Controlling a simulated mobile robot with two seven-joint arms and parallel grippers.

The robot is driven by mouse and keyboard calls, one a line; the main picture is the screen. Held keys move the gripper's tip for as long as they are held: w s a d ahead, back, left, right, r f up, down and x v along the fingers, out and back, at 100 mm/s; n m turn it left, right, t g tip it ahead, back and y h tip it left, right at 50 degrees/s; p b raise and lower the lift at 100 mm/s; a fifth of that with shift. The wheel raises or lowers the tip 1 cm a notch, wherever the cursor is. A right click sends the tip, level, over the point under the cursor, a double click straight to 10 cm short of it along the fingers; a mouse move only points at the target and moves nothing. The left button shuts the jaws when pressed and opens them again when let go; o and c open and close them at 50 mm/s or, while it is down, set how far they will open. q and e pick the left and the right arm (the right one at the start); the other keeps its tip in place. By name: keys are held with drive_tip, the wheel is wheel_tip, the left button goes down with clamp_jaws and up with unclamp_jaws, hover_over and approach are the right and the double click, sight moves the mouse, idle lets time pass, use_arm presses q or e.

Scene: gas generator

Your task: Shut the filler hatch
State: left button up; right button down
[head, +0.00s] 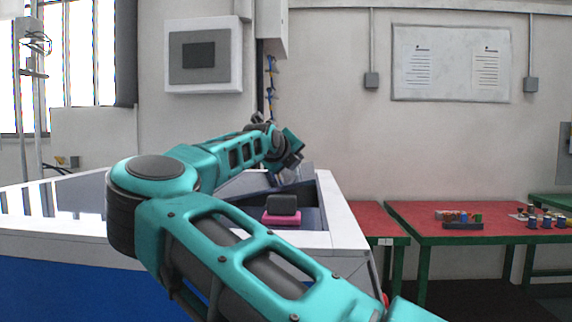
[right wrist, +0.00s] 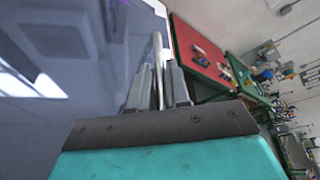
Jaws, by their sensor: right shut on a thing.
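The gas generator (head: 60,238) is a large box with a white rim and a blue side. Its filler recess is open at the right end, and a black and pink filler cap (head: 282,209) shows inside. The hatch (head: 303,175) appears as a grey panel at the back of the recess, raised and tilted, partly behind my arm. My right gripper (head: 291,163) is at this panel. In the right wrist view its fingers (right wrist: 158,92) are shut around a thin, pale metal edge or bar of the hatch (right wrist: 158,50). My left gripper is not in view.
My right arm crosses over the generator and hides part of its top. Red-topped tables (head: 470,215) with small parts stand to the right. A wall box (head: 204,56) hangs behind the generator. There is free air above the recess.

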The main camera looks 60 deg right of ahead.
sight(284, 183)
drive_tip(key=shift+m+t+y, duration=0.3)
drive_tip(key=shift+m, duration=0.4)
drive_tip(key=f+b, duration=0.2)
drive_tip(key=b, duration=0.1)
drive_tip(key=s+f+b, duration=0.1)
drive_tip(key=f+b, duration=0.1)
drive_tip(key=shift+s+d, duration=0.1)
drive_tip(key=shift+d, duration=0.2)
drive_tip(key=shift+s+d+f+m+b, duration=0.1)
drive_tip(key=shift+f+m+b, duration=0.3)
drive_tip(key=shift+b, duration=0.6)
drive_tip(key=shift+f, duration=0.2)
drive_tip(key=c, duration=1.3)
unclamp_jaws()
drive_tip(key=shift+o, duration=0.7)
drive_tip(key=shift+a+r, duration=0.15)
drive_tip(key=shift+a, duration=0.15)
drive_tip(key=v, duration=1)
drive_tip(key=shift+s+a+r+b, duration=0.25)
drive_tip(key=shift+a+b, duration=0.05)
drive_tip(key=shift+b, duration=0.1)
drive_tip(key=shift+v, duration=0.75)
